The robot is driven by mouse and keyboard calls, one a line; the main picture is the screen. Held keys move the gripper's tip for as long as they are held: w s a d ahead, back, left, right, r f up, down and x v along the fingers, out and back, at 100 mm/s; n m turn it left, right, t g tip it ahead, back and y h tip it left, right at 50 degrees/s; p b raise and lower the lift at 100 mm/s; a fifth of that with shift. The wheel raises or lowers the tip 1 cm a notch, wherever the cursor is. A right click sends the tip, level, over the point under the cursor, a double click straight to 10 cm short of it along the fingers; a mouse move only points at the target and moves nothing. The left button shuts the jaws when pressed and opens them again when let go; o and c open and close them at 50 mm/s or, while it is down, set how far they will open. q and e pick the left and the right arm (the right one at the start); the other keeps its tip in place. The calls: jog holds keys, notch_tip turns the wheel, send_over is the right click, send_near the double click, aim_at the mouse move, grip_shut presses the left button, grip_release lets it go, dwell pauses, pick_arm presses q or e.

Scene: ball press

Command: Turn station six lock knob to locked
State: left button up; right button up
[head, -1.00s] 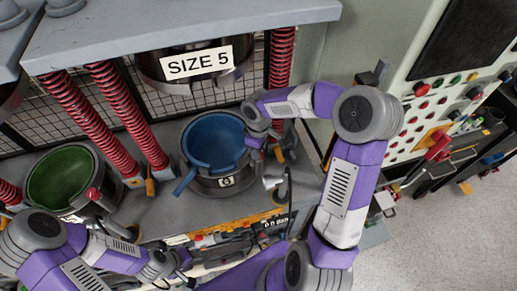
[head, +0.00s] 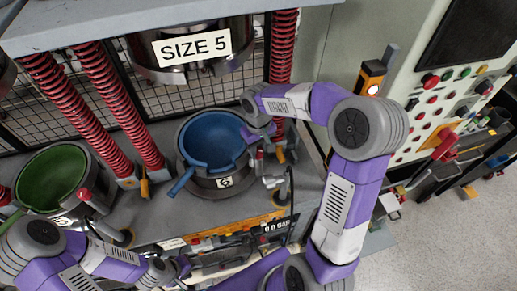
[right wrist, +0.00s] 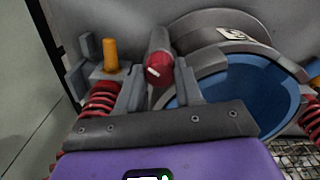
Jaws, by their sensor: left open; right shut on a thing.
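The station with the blue bowl (head: 213,142) bears a small white label (head: 225,182) that seems to read 6. Its red lock knob (right wrist: 157,69), with a white mark on its face, sits beside the bowl. My right gripper (right wrist: 160,92) is shut on this knob, with one finger on each side. In the head view my right gripper (head: 258,136) is at the bowl's right rim and partly hides the knob. My left gripper (head: 172,270) is open and apart from the knob, low in the head view over the front of the bench.
A green bowl (head: 50,178) stands at the left. Red springs (head: 128,122) rise behind the bowls under a press head with a SIZE 5 sign (head: 192,47). An orange handle (right wrist: 110,55) stands close beside the knob. A control panel (head: 433,100) is at the right.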

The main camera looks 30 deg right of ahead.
dwell(0.3)
jog(key=o, duration=1)
jog(key=shift+o, duration=0.2)
